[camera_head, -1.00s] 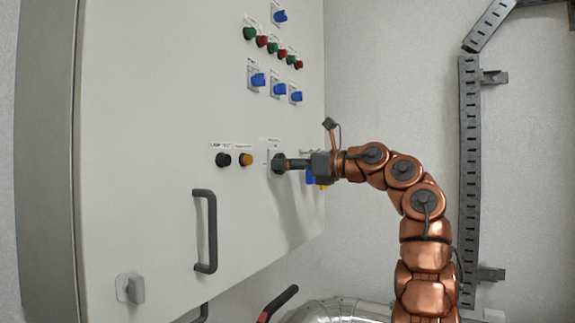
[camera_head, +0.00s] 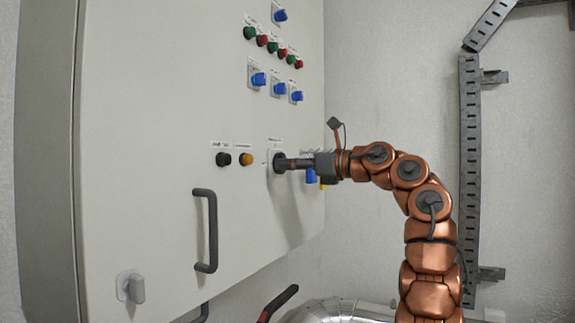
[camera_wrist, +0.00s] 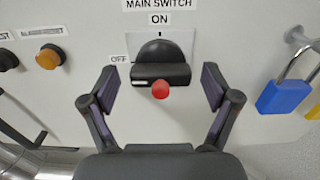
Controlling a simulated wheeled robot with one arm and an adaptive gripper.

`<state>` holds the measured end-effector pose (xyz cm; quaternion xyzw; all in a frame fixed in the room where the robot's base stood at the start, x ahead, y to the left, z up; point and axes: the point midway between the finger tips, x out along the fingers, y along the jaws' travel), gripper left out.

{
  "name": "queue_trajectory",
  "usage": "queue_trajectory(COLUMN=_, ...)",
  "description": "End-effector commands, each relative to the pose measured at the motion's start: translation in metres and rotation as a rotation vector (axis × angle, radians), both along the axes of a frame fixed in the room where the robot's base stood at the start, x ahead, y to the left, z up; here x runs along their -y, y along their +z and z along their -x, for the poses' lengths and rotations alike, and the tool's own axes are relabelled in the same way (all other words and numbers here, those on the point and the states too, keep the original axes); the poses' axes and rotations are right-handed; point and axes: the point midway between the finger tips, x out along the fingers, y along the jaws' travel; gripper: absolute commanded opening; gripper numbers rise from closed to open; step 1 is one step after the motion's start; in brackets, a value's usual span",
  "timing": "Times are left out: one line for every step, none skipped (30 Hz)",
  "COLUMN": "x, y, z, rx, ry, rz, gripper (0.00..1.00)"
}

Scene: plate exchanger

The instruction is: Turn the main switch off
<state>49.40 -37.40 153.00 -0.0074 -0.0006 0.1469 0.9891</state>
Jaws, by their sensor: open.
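The main switch (camera_wrist: 160,72) is a dark knob on a light plate, centred in the wrist view. Its wide dark bar lies left to right, with a red spot at the front. The label ON is above it and the label OFF is at its left; I cannot tell for sure which one it points to. My gripper (camera_wrist: 160,92) is open, with one finger on each side of the knob and a gap to both. In the head view my gripper (camera_head: 292,164) reaches the switch (camera_head: 277,163) from the right and partly covers it.
A black button (camera_wrist: 8,60) and an orange button (camera_wrist: 49,57) are left of the switch. A blue padlock (camera_wrist: 285,96) hangs close at the right. A dark door handle (camera_head: 207,230) sticks out lower left. Blue selector knobs (camera_head: 279,89) are higher on the cabinet.

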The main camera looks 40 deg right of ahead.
Motion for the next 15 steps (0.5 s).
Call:
queue_trajectory(x=0.004, y=0.0, z=0.007, rx=0.002, ry=-0.003, rz=-0.002, gripper=0.88)
queue_trajectory(x=0.006, y=0.0, z=0.012, rx=0.001, ry=-0.004, rz=-0.003, gripper=0.88)
queue_trajectory(x=0.008, y=0.0, z=0.018, rx=0.002, ry=-0.004, rz=-0.003, gripper=0.88)
queue_trajectory(x=0.009, y=0.0, z=0.023, rx=0.003, ry=-0.003, rz=-0.003, gripper=0.88)
queue_trajectory(x=0.011, y=0.0, z=0.029, rx=0.004, ry=-0.003, rz=-0.003, gripper=0.88)
queue_trajectory(x=0.014, y=-0.001, z=0.037, rx=0.003, ry=-0.004, rz=-0.003, gripper=0.88)
queue_trajectory(x=0.015, y=-0.001, z=0.042, rx=0.001, ry=-0.003, rz=-0.003, gripper=0.88)
queue_trajectory(x=0.016, y=-0.001, z=0.048, rx=0.0, ry=-0.003, rz=-0.002, gripper=0.88)
queue_trajectory(x=0.019, y=0.0, z=0.055, rx=0.001, ry=-0.004, rz=-0.003, gripper=0.88)
queue_trajectory(x=0.02, y=0.0, z=0.06, rx=0.003, ry=-0.003, rz=-0.002, gripper=0.88)
queue_trajectory(x=0.021, y=0.0, z=0.065, rx=0.003, ry=-0.003, rz=-0.003, gripper=0.88)
queue_trajectory(x=0.023, y=0.0, z=0.071, rx=0.003, ry=-0.003, rz=-0.003, gripper=0.88)
queue_trajectory(x=0.025, y=0.0, z=0.076, rx=0.002, ry=-0.004, rz=-0.003, gripper=0.88)
queue_trajectory(x=0.026, y=0.0, z=0.08, rx=0.001, ry=-0.003, rz=-0.003, gripper=0.88)
queue_trajectory(x=0.027, y=0.0, z=0.085, rx=0.001, ry=-0.002, rz=-0.001, gripper=0.88)
